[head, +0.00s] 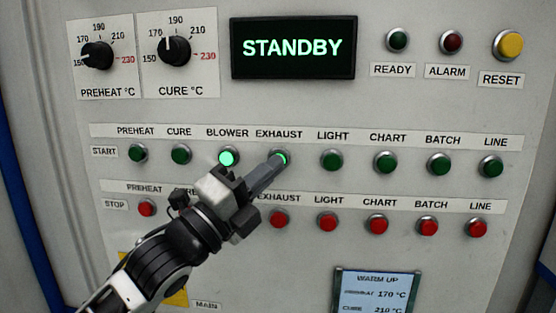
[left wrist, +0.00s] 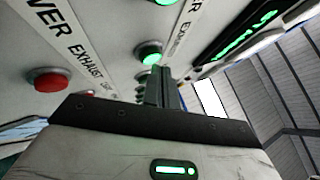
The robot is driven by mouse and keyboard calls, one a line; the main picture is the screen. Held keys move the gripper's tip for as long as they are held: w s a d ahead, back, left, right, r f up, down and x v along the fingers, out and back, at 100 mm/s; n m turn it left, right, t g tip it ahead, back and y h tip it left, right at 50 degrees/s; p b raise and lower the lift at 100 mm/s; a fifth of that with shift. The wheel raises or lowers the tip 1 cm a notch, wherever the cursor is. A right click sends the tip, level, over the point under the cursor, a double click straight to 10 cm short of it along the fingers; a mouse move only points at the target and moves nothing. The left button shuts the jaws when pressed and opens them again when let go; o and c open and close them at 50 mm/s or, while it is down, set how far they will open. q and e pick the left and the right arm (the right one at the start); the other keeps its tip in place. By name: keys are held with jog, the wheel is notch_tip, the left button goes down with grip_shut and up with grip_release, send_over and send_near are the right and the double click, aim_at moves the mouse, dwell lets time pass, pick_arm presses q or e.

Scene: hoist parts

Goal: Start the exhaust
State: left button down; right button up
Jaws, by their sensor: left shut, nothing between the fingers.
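The green EXHAUST start button (head: 284,157) glows in the upper button row, partly covered by my left gripper's fingertips. My left gripper (head: 277,162) is shut and empty, with its tips at this button. Whether they press it or only overlap it in the picture, I cannot tell. In the left wrist view the shut fingers (left wrist: 160,75) point at the panel, close to a lit green button (left wrist: 150,52) that appears to be the EXHAUST start. The red EXHAUST stop button (head: 279,219) is below in the head view. My right gripper is not in view.
The BLOWER start button (head: 229,158) is lit to the left; the LIGHT start button (head: 331,160) to the right is dark green. The display (head: 293,48) reads STANDBY. Two dials, including the CURE dial (head: 174,51), sit upper left. A small WARM UP screen (head: 376,290) is at the bottom.

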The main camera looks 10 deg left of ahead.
pick_arm(q)
jog(key=shift+s, duration=0.35)
jog(key=shift+s+a, duration=0.15)
jog(key=shift+s, duration=2.35)
jog(key=a+f+n+g+y, duration=0.15)
jog(key=f+n+y, duration=0.35)
jog(key=f+n, duration=0.65)
jog(key=a+f+n+y, duration=0.35)
jog(key=f+n, duration=0.25)
jog(key=f, duration=1)
jog(key=s+a+f+n+g+y, duration=0.2)
jog(key=s+f+n, duration=0.3)
jog(key=s+f, duration=0.3)
jog(key=s+a+f+n+g+y, duration=0.1)
jog(key=s+f+n, duration=0.4)
jog(key=f, duration=0.7)
jog(key=s+g+y, duration=0.1)
jog(key=s+g, duration=0.1)
jog(key=shift+s+a, duration=0.35)
jog(key=shift+a, duration=0.05)
